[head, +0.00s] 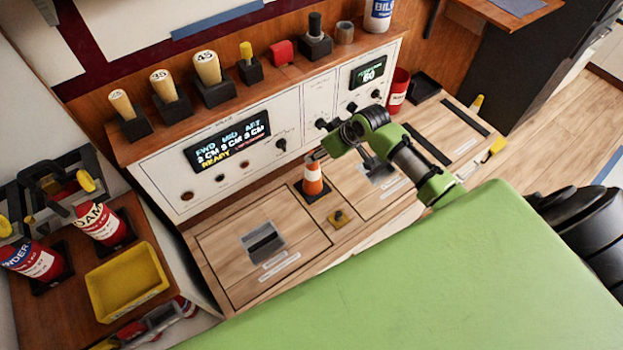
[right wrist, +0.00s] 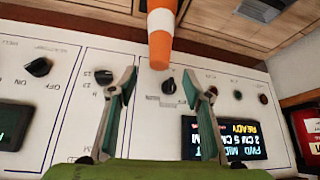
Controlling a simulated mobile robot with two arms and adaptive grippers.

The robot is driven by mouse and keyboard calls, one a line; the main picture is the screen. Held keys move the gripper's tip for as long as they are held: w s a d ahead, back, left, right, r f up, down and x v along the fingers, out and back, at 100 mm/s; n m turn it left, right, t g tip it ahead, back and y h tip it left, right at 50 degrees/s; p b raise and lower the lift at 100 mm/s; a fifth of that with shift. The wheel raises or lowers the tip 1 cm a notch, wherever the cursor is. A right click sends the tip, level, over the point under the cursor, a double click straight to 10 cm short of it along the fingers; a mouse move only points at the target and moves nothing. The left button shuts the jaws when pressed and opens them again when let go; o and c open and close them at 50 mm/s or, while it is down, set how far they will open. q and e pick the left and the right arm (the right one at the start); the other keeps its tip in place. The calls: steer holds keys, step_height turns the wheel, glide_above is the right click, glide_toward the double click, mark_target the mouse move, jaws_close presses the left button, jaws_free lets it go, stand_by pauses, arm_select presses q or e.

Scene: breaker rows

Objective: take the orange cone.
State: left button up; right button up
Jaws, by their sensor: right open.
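The orange cone (head: 313,181) with a white band stands upright on the wooden counter, between two framed panels. It also shows upside down at the top centre of the right wrist view (right wrist: 161,42). My right gripper (head: 321,155) is close to the cone's top in the head view. In the right wrist view my right gripper (right wrist: 158,84) is open, with nothing between its fingers. The cone's tip lies just beyond the fingertips, roughly centred between them; I see no contact. My left gripper is not in view.
A white control panel (head: 160,163) with knobs and a display (head: 228,141) rises behind the cone. A slotted grey plate (head: 263,241) lies left. A green surface (head: 430,275) fills the foreground.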

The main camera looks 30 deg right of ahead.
glide_above(313, 173)
steer(key=w, duration=0.2)
steer(key=shift+w+d+f+b, duration=0.15)
steer(key=shift+d+f, duration=0.1)
steer(key=shift+f, duration=1.15)
steer(key=shift+s+d+f+b, duration=0.1)
steer(key=shift+d+f+b, duration=0.1)
steer(key=shift+f, duration=1.15)
steer(key=shift+r, duration=0.1)
jaws_close()
